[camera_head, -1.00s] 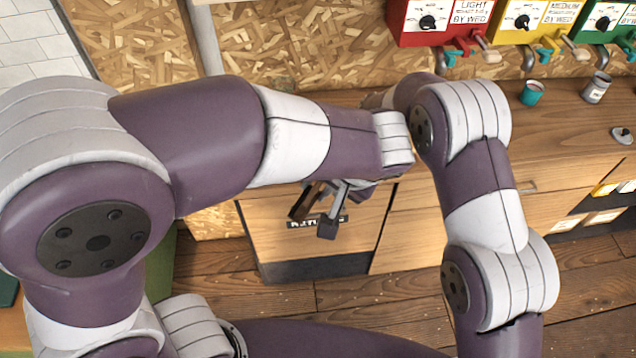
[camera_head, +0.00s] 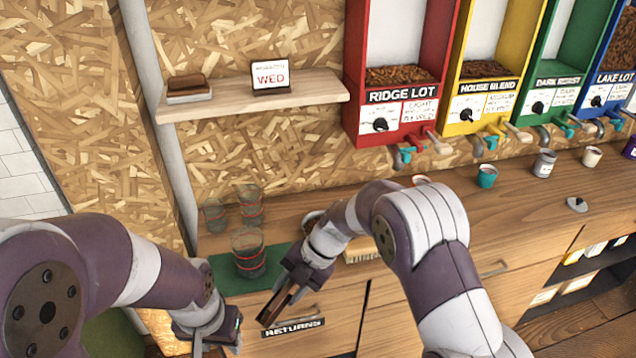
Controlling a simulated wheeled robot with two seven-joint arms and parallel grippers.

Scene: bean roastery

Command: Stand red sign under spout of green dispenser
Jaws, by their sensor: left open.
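The green dispenser (camera_head: 549,86), labelled DARK ROAST, hangs on the back wall between the yellow and blue ones. Its spout (camera_head: 545,132) is above the wooden counter. A grey cup (camera_head: 543,163) stands on the counter below it. I cannot make out a red sign; a small white card (camera_head: 270,77) with red WED lettering stands on the wall shelf. My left gripper (camera_head: 213,345) is open at the lower left, in front of the counter and partly cut off by the frame edge. My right gripper (camera_head: 285,300) points down by the RETURNS drawer; its jaws are unclear.
Glasses (camera_head: 249,253) stand at the counter's left, one on a green mat (camera_head: 217,270). A teal cup (camera_head: 486,176) and a cream cup (camera_head: 591,157) stand under the dispensers. A grey lid-like piece (camera_head: 577,205) lies at the right. The wall shelf (camera_head: 320,88) juts out at upper left.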

